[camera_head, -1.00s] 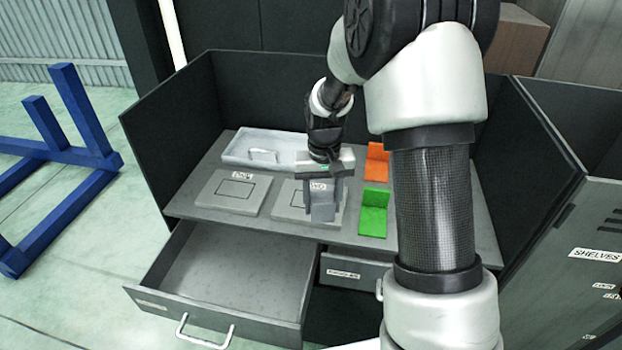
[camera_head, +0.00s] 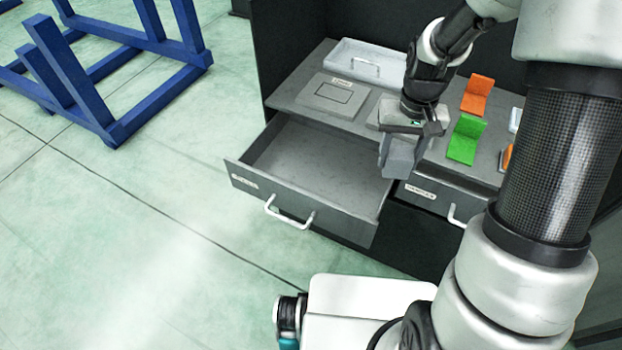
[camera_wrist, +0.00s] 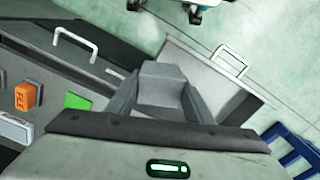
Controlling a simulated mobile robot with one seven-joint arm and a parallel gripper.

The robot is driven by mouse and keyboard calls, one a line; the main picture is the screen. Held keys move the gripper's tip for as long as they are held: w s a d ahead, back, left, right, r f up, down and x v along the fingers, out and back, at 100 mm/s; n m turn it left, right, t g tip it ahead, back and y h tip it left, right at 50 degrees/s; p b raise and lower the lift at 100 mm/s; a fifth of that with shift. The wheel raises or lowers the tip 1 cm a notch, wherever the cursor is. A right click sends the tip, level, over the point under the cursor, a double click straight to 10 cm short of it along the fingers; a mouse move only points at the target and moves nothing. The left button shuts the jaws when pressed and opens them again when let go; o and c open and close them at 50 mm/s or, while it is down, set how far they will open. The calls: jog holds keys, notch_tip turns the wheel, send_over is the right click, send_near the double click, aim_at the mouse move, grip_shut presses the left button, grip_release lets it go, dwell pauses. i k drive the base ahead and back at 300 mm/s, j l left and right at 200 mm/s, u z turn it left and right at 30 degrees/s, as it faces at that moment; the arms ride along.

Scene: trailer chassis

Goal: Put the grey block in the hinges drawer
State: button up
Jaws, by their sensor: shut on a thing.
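My gripper (camera_head: 400,160) is shut on the grey block (camera_head: 397,156), which hangs below it. In the head view the block overlaps the right rear part of the open drawer (camera_head: 310,165). The drawer is pulled well out, looks empty, and has a white handle and a front label too small to read. In the wrist view the grey block (camera_wrist: 161,88) sits between both fingers, with the open drawer (camera_wrist: 205,75) beyond it. The block appears above the drawer's right side; its exact height is hard to tell.
A second drawer (camera_head: 430,196) to the right looks closed. On the bench are a grey tray (camera_head: 360,68), a labelled plate (camera_head: 333,96), a green bracket (camera_head: 465,139) and an orange bracket (camera_head: 477,95). A blue frame (camera_head: 110,70) stands on the floor, left. Floor before the drawer is clear.

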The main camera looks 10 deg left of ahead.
aim_at(316, 181)
jog(key=j, duration=0.5)
jog(key=k+j, duration=0.15)
jog(key=j, duration=0.3)
jog(key=i+j, duration=0.15)
jog(key=j, duration=0.2)
jog(key=i+j+z, duration=0.1)
jog(key=i+j, duration=0.25)
jog(key=j, duration=0.3)
jog(key=z, duration=0.05)
